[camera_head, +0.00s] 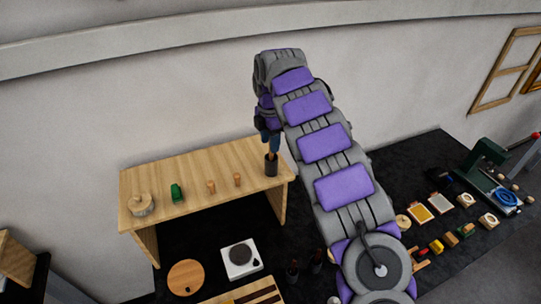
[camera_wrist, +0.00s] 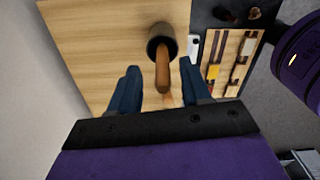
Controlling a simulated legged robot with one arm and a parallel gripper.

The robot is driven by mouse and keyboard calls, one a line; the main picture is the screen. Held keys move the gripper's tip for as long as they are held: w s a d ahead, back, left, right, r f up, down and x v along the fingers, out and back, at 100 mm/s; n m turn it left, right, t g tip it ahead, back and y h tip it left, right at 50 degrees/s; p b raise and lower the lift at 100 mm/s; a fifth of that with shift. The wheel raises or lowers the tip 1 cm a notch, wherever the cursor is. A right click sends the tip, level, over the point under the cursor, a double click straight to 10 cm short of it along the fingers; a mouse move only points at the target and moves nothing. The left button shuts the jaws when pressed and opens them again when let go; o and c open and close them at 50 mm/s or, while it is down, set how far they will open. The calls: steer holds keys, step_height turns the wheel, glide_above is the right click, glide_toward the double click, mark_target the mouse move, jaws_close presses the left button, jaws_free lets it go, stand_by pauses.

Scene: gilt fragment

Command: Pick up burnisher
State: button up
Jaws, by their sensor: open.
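A wooden handle (camera_wrist: 162,74), which I take for the burnisher, sticks up out of a dark round cup (camera_wrist: 160,36) in the wrist view. Its lower end is hidden in the cup. In the head view the cup (camera_head: 271,167) stands near the right end of a raised wooden shelf. My gripper (camera_wrist: 160,67) is open, with one blue finger on each side of the handle and a gap on both sides. In the head view my gripper (camera_head: 270,146) points down right above the cup.
The shelf (camera_head: 205,172) also carries two small wooden pegs (camera_head: 237,180), a green object (camera_head: 176,192) and a pale round block (camera_head: 141,204). Below are a round wooden disc (camera_head: 186,277) and a white square device (camera_head: 241,259). The wall is close behind.

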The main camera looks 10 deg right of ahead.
mark_target(271, 155)
step_height(271, 155, down, 2)
steer(key=shift+s+a+f, duration=0.1)
steer(key=shift+f, duration=0.35)
steer(key=shift+d+f, duration=0.1)
steer(key=shift+d, duration=0.35)
steer(key=c, duration=0.4)
steer(key=shift+a, duration=0.25)
jaws_close()
